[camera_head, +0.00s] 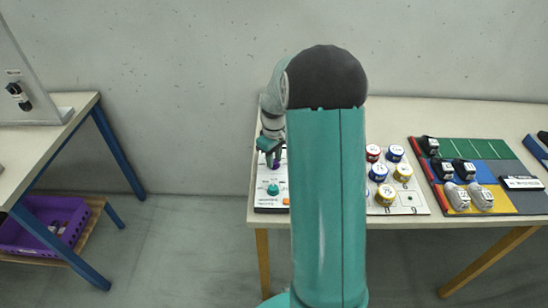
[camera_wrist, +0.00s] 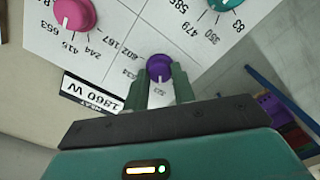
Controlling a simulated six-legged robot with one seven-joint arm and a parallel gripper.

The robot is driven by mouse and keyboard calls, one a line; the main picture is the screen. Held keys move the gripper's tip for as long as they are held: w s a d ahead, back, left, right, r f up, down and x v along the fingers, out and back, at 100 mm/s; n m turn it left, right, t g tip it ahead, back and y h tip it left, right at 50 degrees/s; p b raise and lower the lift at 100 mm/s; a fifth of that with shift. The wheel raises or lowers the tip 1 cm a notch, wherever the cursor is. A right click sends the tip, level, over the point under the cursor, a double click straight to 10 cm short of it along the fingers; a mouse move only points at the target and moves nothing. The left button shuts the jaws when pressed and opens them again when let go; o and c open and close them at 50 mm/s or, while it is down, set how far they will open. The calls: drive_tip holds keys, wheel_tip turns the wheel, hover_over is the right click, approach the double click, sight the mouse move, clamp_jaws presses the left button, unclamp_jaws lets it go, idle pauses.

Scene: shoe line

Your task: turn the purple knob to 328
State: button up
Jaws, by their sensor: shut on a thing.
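The purple knob (camera_wrist: 159,66) sits on a white panel (camera_wrist: 115,30) with printed numbers around it. My gripper (camera_wrist: 159,76) has one green finger on each side of the knob and is shut on it. The knob's white mark shows on the side toward my palm; the exact number it points at is too small to tell. In the head view my gripper (camera_head: 272,156) points down over the panel (camera_head: 262,203) at the table's left end, largely covering the purple knob.
A pink knob (camera_wrist: 74,14) and a teal knob (camera_wrist: 224,3) share the panel. A display (camera_wrist: 92,93) reads 1860 W. Right of my arm are numbered round tins (camera_head: 403,173) on a white board and shoes (camera_head: 482,195) on coloured mats. A purple crate (camera_head: 40,232) stands under the left table.

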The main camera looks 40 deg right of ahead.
drive_tip(key=o, duration=1)
drive_tip(key=shift+r, duration=0.1)
wheel_tip(320, 180, up, 14)
drive_tip(key=s+a+r+t, duration=0.1)
drive_tip(key=s+a+r, duration=0.2)
drive_tip(key=a+r, duration=0.35)
drive_tip(key=s+a+r+m+t, duration=0.1)
drive_tip(key=s+a+t, duration=0.3)
drive_tip(key=s+a, duration=1.4)
drive_tip(key=shift+s+m+t, duration=0.2)
drive_tip(key=shift+m+t, duration=0.1)
drive_tip(key=shift+m, duration=0.6)
